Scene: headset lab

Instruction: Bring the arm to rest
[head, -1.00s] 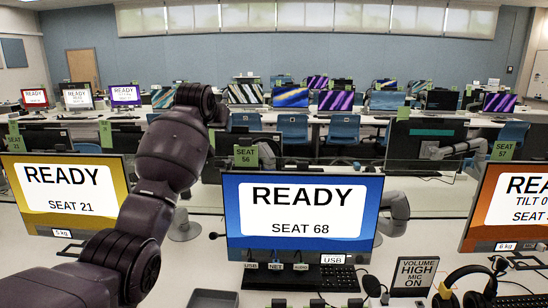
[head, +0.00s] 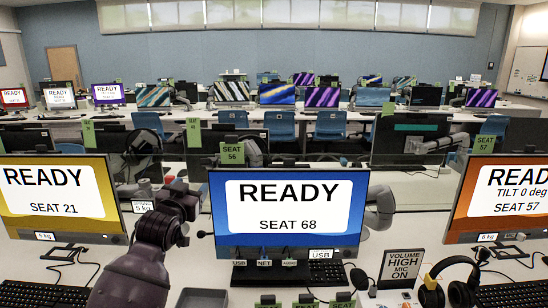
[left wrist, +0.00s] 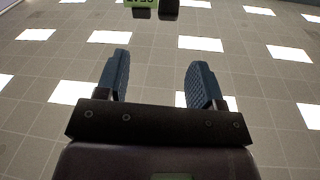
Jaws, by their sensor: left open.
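My left arm (head: 145,262) comes in from the bottom left in the head view. It reaches up between the SEAT 21 monitor and the SEAT 68 monitor. I cannot make out its fingertips there. In the left wrist view my left gripper (left wrist: 158,78) has its two blue ridged fingers wide apart, with nothing between them. Beyond the fingers is a grey tiled surface with bright white panels, which looks like the ceiling. My right gripper is in neither view.
The SEAT 68 monitor (head: 288,206) stands in the middle, with the SEAT 21 monitor (head: 60,197) left and the SEAT 57 monitor (head: 505,195) right. A grey tray (head: 202,298), headphones (head: 450,282) and a volume sign (head: 400,268) are on the near desk.

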